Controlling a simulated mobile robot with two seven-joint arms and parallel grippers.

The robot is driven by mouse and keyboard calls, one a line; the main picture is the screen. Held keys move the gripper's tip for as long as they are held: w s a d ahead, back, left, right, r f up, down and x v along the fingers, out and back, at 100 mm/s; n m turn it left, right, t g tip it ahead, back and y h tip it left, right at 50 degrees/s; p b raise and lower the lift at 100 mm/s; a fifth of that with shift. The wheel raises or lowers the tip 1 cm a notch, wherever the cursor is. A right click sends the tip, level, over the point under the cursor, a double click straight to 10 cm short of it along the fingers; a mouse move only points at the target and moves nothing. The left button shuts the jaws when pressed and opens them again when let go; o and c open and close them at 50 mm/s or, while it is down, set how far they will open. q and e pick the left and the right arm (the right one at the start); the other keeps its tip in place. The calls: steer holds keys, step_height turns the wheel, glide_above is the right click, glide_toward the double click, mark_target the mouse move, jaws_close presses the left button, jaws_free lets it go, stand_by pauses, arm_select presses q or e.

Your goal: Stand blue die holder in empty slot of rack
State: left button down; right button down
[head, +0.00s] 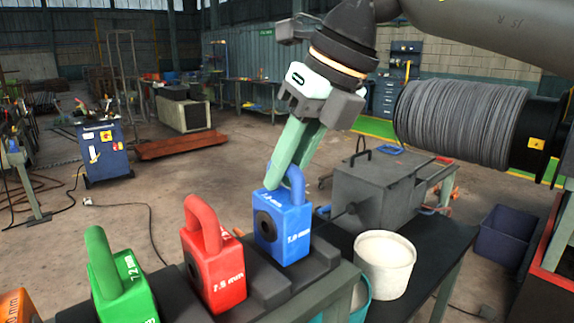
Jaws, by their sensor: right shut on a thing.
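The blue die holder (283,232) is a block with a looped handle, a dark round hole in its side and white size lettering. It is upright at the right end of the dark rack (257,293), beside the red die holder. Its lower edge meets the rack in the picture; I cannot tell whether it rests in the slot or hangs just above. My right gripper (290,172) comes down from above and is shut on the blue handle. My left gripper is not in view.
The red (214,270), green (121,285) and orange (20,308) die holders stand left of the blue one. A white bucket (384,264) and a grey box (375,195) are on the dark table to the right. A wire-wound drum (455,122) is at upper right.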

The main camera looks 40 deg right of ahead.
steer(key=shift+f+b, duration=0.4)
steer(key=shift+f, duration=0.05)
steer(key=c, duration=0.8)
jaws_free()
steer(key=shift+o, duration=0.6)
steer(key=shift+f, duration=0.25)
steer(key=o, duration=0.5)
steer(key=shift+c, duration=0.2)
steer(key=shift+r, duration=0.1)
step_height(320, 180, up, 2)
steer(key=shift+r+p, duration=0.25)
steer(key=shift+p, duration=0.9)
steer(key=shift+r, duration=1.75)
